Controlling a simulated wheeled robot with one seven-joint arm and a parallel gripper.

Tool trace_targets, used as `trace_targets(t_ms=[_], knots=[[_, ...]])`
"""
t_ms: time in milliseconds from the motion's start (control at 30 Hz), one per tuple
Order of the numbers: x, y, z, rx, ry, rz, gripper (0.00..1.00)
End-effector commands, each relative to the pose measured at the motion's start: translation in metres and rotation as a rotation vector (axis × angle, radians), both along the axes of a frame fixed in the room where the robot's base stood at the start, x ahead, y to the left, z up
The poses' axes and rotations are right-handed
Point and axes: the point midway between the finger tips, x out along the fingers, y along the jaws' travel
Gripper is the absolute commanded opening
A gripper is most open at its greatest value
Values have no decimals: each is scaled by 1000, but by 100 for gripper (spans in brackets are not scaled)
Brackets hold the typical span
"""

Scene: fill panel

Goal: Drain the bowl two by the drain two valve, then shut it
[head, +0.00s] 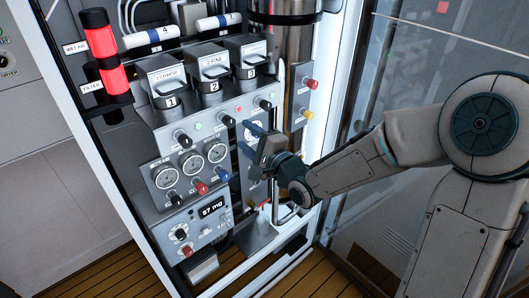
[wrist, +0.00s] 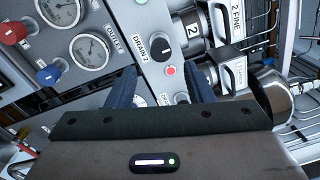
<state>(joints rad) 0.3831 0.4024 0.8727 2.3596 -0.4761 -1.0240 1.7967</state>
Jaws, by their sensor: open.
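The drain two valve is a black knob (wrist: 163,47) beside the DRAIN 2 label in the wrist view. In the head view it is the middle black knob (head: 227,119) of the row below the bowls. Its pointer direction is too small to tell surely. A red light shows beside it. Bowl two, marked 2 FINE (head: 212,88), is the middle of three dark bowls; it shows partly in the wrist view (wrist: 192,28). My gripper (head: 244,135) is open and empty, right of and below the knob, apart from it. Its blue fingers (wrist: 163,82) point at the panel.
Other black knobs (head: 182,138) and (head: 265,104) flank the valve. A metal cylinder (head: 285,45) and cabinet frame (head: 345,90) stand right.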

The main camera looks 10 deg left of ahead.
Motion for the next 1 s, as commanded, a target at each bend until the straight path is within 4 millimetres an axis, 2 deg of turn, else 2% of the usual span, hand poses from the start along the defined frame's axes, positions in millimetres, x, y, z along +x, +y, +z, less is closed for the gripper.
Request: trace_targets(t_ms=[200,400,1000], knots=[[-28,-33,-2,-3,1,-3,47],[-43,-51,-3,-1,1,-3,47],[-46,-55,-4,-12,-1,-4,47]])
